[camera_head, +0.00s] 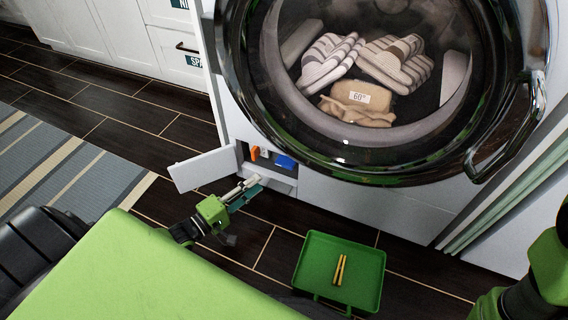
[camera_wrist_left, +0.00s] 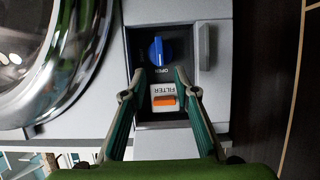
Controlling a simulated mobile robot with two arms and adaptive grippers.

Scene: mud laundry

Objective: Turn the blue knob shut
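The blue knob (camera_head: 284,161) sits in a small open compartment low on the front of the washer. My left gripper (camera_head: 250,188) is at the compartment's mouth. In the wrist view its two green fingers (camera_wrist_left: 160,76) are apart, with nothing held between them. They appear short of the knob; exact depth is hard to tell. My right gripper is not in view; only part of that arm shows at the lower right.
An orange part (camera_head: 254,153) with a FILTER label (camera_wrist_left: 163,90) sits beside the knob. The compartment's white flap (camera_head: 203,169) stands open to the left. The large round washer door (camera_head: 370,165) hangs above. A green tray (camera_head: 316,262) with yellow sticks lies on the dark floor.

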